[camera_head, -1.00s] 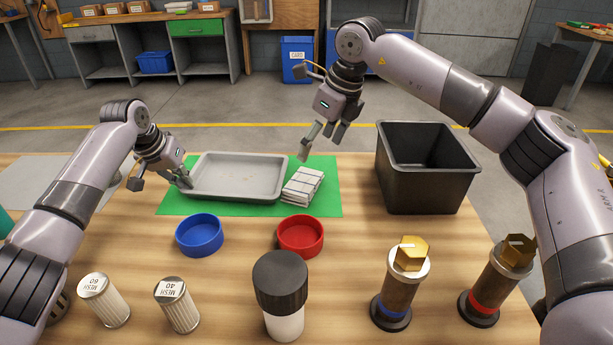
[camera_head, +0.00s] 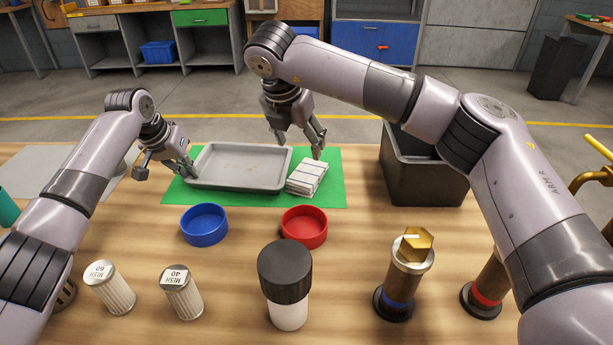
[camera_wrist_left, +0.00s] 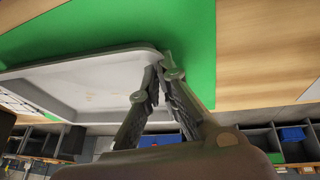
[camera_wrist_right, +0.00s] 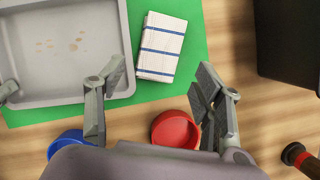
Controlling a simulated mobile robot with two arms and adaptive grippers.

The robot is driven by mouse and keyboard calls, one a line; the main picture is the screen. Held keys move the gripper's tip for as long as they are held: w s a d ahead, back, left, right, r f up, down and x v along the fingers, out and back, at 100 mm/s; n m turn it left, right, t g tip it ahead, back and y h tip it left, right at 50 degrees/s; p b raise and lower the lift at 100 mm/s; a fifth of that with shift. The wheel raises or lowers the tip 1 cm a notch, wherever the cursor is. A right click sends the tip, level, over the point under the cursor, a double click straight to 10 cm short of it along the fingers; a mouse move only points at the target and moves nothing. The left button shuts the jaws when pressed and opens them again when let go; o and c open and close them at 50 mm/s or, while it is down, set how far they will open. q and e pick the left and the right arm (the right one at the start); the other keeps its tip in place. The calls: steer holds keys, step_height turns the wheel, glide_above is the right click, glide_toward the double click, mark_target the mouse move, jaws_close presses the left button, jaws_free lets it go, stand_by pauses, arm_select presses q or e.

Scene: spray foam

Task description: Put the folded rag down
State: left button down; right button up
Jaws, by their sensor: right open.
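The folded rag (camera_head: 307,178), white with blue stripes, lies flat on the green mat (camera_head: 330,196), just right of the grey tray (camera_head: 240,184). It also shows in the right wrist view (camera_wrist_right: 160,47), ahead of the fingers. My right gripper (camera_head: 302,145) is open and empty above and behind the rag, apart from it; its fingers are spread wide in the right wrist view (camera_wrist_right: 161,80). My left gripper (camera_head: 188,172) is at the tray's left rim. In the left wrist view (camera_wrist_left: 160,80) its fingers straddle the tray wall near a corner, closed on it.
A blue dish (camera_head: 204,224) and a red dish (camera_head: 304,227) stand in front of the mat. A black bin (camera_head: 425,182) is to the right, partly behind my right arm. Mesh filters, a black-capped jar (camera_head: 286,285) and brass-topped fittings line the front.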

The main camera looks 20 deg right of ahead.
glide_above(306, 180)
steer(key=w, duration=0.2)
steer(key=f, duration=0.4)
steer(key=shift+s+a+f, duration=0.1)
steer(key=shift+s+f, duration=0.1)
steer(key=shift+f, duration=0.05)
steer(key=shift+s+a+x, duration=0.1)
steer(key=shift+s+x, duration=0.05)
steer(key=shift+x, duration=1.15)
steer(key=shift+s+a+x, duration=0.1)
steer(key=shift+s+x, duration=0.05)
steer(key=shift+x, duration=1.2)
steer(key=shift+f, duration=0.15)
steer(key=shift+c, duration=0.4)
steer(key=c, duration=0.8)
step_height(306, 180, up, 10)
steer(key=s+f, duration=0.1)
steer(key=f, duration=0.2)
steer(key=s+f, duration=0.1)
steer(key=f, duration=0.2)
steer(key=s+a+f, duration=0.1)
steer(key=f, duration=0.2)
steer(key=shift+f, duration=0.4)
